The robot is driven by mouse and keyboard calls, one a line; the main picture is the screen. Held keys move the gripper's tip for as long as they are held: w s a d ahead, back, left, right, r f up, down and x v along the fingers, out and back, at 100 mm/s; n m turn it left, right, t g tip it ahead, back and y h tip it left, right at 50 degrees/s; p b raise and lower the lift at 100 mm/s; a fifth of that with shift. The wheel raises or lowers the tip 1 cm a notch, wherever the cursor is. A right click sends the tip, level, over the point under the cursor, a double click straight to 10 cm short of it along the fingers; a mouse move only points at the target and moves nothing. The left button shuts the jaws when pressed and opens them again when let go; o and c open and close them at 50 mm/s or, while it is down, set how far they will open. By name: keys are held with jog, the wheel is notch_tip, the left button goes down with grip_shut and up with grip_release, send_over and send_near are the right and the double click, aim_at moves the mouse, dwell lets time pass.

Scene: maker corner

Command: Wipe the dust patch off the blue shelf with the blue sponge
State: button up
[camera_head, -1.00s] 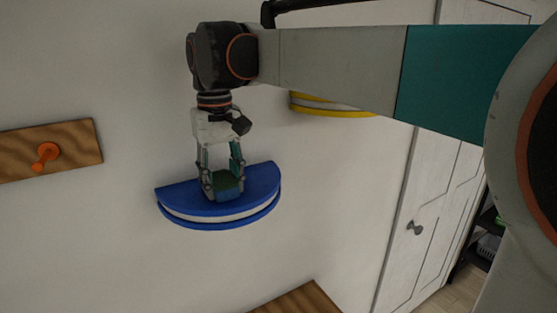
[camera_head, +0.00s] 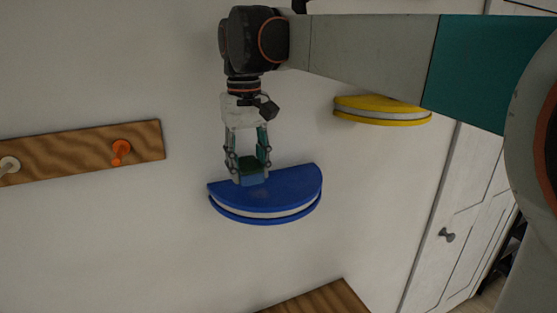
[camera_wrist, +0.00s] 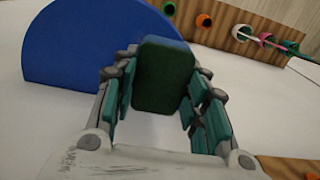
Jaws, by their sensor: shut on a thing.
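The blue shelf (camera_head: 290,187) is a half-round board on the white wall, in the middle of the head view. It also shows at the upper left of the wrist view (camera_wrist: 80,48). My gripper (camera_head: 248,172) points down at the shelf's back left part. It is shut on the blue sponge (camera_head: 252,179), whose dark green face (camera_wrist: 165,78) fills the space between the fingers in the wrist view. I cannot tell whether the sponge touches the shelf. I see no dust patch on the visible part of the shelf; the sponge and fingers hide some of it.
A yellow half-round shelf (camera_head: 380,107) is on the wall at the upper right. A wooden peg rail (camera_head: 70,156) with an orange peg (camera_head: 121,150) is at the left. A wooden surface (camera_head: 318,300) is below. A white cabinet (camera_head: 455,205) stands at the right.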

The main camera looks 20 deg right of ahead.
notch_tip(320, 180, up, 3)
jog(key=shift+s+d+f+p, duration=0.1)
jog(key=shift+f+p, duration=0.05)
jog(key=shift+p, duration=0.65)
jog(key=shift+r, duration=0.3)
